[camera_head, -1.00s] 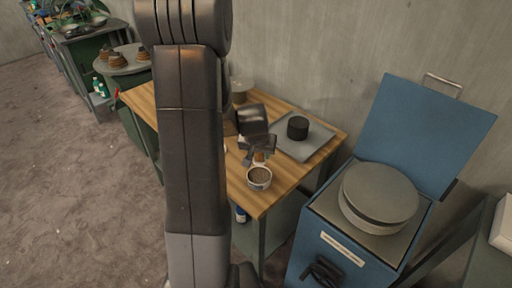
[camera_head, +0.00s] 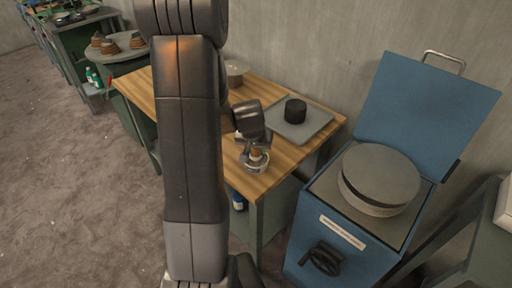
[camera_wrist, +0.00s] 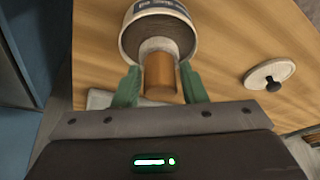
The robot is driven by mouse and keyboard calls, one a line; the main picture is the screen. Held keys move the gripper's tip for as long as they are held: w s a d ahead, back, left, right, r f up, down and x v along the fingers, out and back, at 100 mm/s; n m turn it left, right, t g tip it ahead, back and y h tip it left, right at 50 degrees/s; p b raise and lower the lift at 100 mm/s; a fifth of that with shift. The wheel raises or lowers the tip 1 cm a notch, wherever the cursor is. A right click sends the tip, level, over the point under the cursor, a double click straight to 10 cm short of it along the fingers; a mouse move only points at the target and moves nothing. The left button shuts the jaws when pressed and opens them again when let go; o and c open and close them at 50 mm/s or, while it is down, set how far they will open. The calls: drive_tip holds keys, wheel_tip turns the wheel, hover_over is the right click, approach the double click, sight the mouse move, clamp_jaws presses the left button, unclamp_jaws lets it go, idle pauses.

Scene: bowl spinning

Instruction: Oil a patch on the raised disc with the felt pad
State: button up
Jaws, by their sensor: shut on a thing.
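My gripper (camera_wrist: 160,84) is shut on the wooden handle (camera_wrist: 160,74) of the felt pad (camera_wrist: 158,46), with its green fingers on either side. The pale pad points into the open mouth of a white tin (camera_wrist: 128,38) with dark contents. I cannot tell how deep the pad sits or whether it touches the contents. In the head view, my gripper (camera_head: 256,149) is over the tin (camera_head: 254,167) near the table's front corner. The raised grey disc (camera_head: 381,174) sits on top of the blue machine, to the right of the table, with nothing on it.
The wooden table (camera_head: 285,165) holds a grey tray (camera_head: 318,124) with a black cylinder (camera_head: 295,110). A pale lid with a dark knob (camera_wrist: 270,74) lies beside the tin. The blue machine's lid (camera_head: 428,120) stands open behind the disc. My arm hides part of the table.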

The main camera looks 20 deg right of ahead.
drive_tip(key=shift+f+b, duration=0.55)
drive_tip(key=shift+b, duration=0.25)
idle(2.1)
drive_tip(key=shift+r, duration=0.1)
drive_tip(key=shift+r+p, duration=2.4)
drive_tip(key=shift+r, duration=1.05)
